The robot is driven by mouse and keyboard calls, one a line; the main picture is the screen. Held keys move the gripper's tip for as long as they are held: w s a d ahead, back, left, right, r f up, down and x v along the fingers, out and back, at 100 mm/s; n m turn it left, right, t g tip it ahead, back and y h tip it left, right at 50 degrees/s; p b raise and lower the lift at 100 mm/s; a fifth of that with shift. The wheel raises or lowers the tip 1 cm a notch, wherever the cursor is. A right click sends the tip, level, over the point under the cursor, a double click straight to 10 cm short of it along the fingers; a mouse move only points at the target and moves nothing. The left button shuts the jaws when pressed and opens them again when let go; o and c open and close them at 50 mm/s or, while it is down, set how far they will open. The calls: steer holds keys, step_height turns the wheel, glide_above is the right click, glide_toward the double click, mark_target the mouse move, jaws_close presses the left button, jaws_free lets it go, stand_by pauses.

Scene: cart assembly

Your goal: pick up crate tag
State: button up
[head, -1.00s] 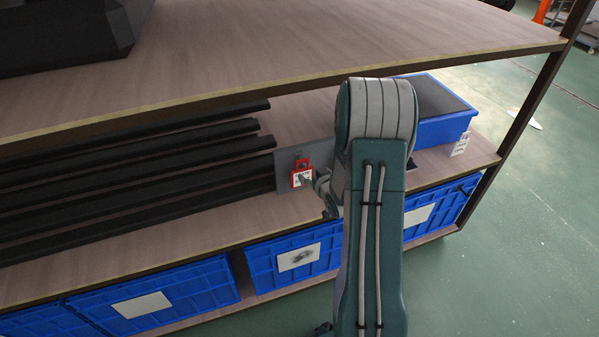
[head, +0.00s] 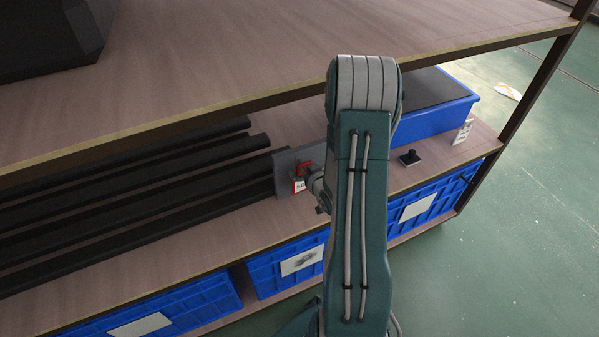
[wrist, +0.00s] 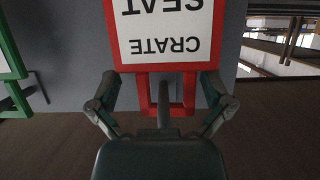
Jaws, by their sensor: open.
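The crate tag (wrist: 165,45) fills the top of the wrist view, a white plate in a red frame with "CRATE SEAT" upside down. A red loop (wrist: 189,92) extends from the frame, and a dark peg stands in the middle of it. My gripper (wrist: 160,88) is open, with one finger on each side of the loop; I cannot tell whether they touch it. In the head view the tag (head: 299,186) is partly hidden by my gripper (head: 314,183). It hangs on a grey board (head: 283,177) on the lower shelf.
A green-framed tag (wrist: 14,60) hangs beside it on the board. Black bars (head: 190,170) lie left of the board. A blue bin (head: 435,120) and small black object (head: 410,157) sit to the right. The upper shelf (head: 230,60) overhangs; blue crates (head: 180,310) stand below.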

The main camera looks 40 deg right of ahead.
steer(key=shift+s+a+r, duration=0.1)
steer(key=shift+a, duration=0.2)
steer(key=c, duration=0.9)
steer(key=shift+d, duration=0.1)
steer(key=shift+c, duration=1)
steer(key=shift+d, duration=0.2)
steer(key=shift+a, duration=0.1)
